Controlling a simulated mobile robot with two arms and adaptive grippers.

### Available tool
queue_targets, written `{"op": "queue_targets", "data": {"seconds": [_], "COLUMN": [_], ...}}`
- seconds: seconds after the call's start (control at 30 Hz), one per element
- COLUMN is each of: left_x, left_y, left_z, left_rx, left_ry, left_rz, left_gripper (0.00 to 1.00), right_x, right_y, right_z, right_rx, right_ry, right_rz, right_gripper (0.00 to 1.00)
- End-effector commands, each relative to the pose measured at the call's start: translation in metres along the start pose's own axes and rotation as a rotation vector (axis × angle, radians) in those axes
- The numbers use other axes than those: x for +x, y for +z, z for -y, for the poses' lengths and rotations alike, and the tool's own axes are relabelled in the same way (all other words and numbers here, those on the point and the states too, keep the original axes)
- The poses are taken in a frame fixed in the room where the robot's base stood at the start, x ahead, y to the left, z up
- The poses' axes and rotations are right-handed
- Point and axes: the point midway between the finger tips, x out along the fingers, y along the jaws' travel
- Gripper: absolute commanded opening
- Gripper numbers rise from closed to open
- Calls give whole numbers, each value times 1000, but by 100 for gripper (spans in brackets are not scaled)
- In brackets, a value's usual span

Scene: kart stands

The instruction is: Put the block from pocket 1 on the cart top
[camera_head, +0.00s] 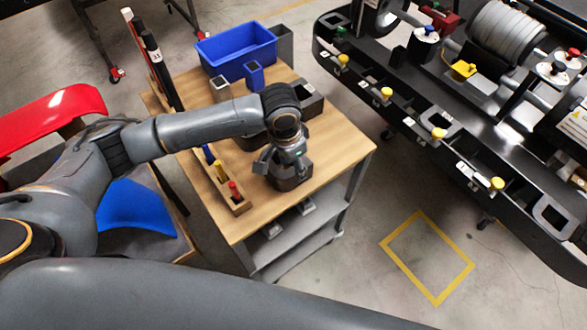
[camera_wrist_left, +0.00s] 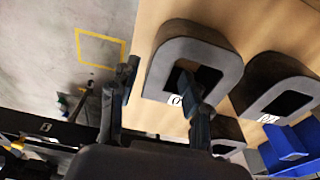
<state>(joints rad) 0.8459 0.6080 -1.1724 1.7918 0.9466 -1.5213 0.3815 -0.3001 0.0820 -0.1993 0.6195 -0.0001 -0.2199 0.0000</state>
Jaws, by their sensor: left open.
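The cart top (camera_head: 335,150) is a light wooden surface. A dark grey rounded holder (camera_head: 292,180) stands on it near its front right, under my left gripper (camera_head: 275,160). In the left wrist view this holder (camera_wrist_left: 160,80) has a square pocket and a white label that I cannot read fully. My left gripper (camera_wrist_left: 158,70) is open, with one finger beside the holder's outer wall and the other over the pocket opening. The pocket's inside is dark and partly hidden by the finger, so I cannot make out a block. My right gripper is not in view.
A second dark holder (camera_wrist_left: 275,85) stands beside the first. A wooden rack (camera_head: 222,180) with coloured pegs lies along the cart's left. A blue bin (camera_head: 236,50) and a small blue holder (camera_head: 254,75) stand at the back. The cart's right front corner is bare.

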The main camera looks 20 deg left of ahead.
Motion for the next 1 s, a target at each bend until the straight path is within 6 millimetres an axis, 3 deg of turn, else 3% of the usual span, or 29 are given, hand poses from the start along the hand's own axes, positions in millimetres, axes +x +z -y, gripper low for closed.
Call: {"op": "queue_targets", "data": {"seconds": [0.2,0.43,0.6,1.0], "left_x": [-49,-84,-94,-94], "left_y": [-1,-1,0,0], "left_z": [1,0,0,0], "left_rx": [1,0,-1,-1], "left_ry": [-2,0,0,0], "left_rz": [-6,-3,-2,-1], "left_gripper": [47,47,47,47], "right_x": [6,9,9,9], "right_y": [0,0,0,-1], "right_z": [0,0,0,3], "right_rx": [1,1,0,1], "right_ry": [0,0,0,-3], "right_rz": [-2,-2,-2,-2], "right_gripper": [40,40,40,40]}}
